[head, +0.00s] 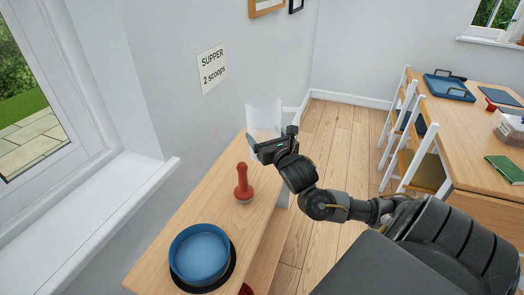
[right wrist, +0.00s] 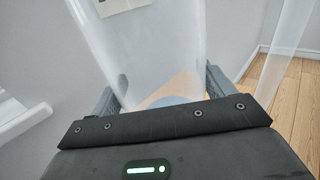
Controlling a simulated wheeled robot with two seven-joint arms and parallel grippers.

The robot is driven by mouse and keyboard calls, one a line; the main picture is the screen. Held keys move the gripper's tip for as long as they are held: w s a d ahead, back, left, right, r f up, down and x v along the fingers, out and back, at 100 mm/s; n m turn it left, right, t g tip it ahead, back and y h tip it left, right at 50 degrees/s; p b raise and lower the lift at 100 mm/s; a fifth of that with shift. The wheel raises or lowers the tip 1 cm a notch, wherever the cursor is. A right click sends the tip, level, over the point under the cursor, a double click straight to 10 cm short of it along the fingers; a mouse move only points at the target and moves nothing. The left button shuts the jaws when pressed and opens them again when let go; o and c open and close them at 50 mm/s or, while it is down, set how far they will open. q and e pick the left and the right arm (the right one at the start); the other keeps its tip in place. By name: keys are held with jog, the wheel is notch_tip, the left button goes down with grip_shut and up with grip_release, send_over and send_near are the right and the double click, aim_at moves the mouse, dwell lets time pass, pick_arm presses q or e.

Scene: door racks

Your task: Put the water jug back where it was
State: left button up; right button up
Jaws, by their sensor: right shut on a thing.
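The water jug (head: 264,114) is a clear, whitish, see-through vessel at the far end of the narrow wooden counter (head: 222,180) in the head view. My right gripper (head: 271,142) is shut on it, reaching in from the right. The jug also fills the middle of the right wrist view (right wrist: 145,55), between the two fingers. Its lower part is hidden behind the gripper in the head view, so I cannot tell whether it rests on the counter or hangs above it. My left gripper is not in view.
A blue bowl (head: 199,254) sits on a dark round mat at the near end. A "SUPPER 2 scoops" note (head: 212,69) hangs on the wall. A table (head: 476,135) stands at right.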

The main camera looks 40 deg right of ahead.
jog(key=shift+w+d+f+p, duration=0.45)
jog(key=shift+w+d+f, duration=0.85)
jog(key=shift+w+f, duration=0.55)
jog(key=shift+w+d+f+p, duration=0.4)
jog(key=shift+w+d+f, duration=1.05)
jog(key=shift+f, duration=0.65)
jog(key=shift+w+d+f+p, duration=0.45)
jog(key=shift+w+d+f, duration=0.75)
jog(key=shift+w+f, duration=0.65)
jog(key=shift+s+f, duration=0.2)
jog(key=shift+f, duration=0.15)
jog(key=shift+f, duration=0.15)
jog(key=o, duration=1.2)
jog(key=shift+o, duration=0.2)
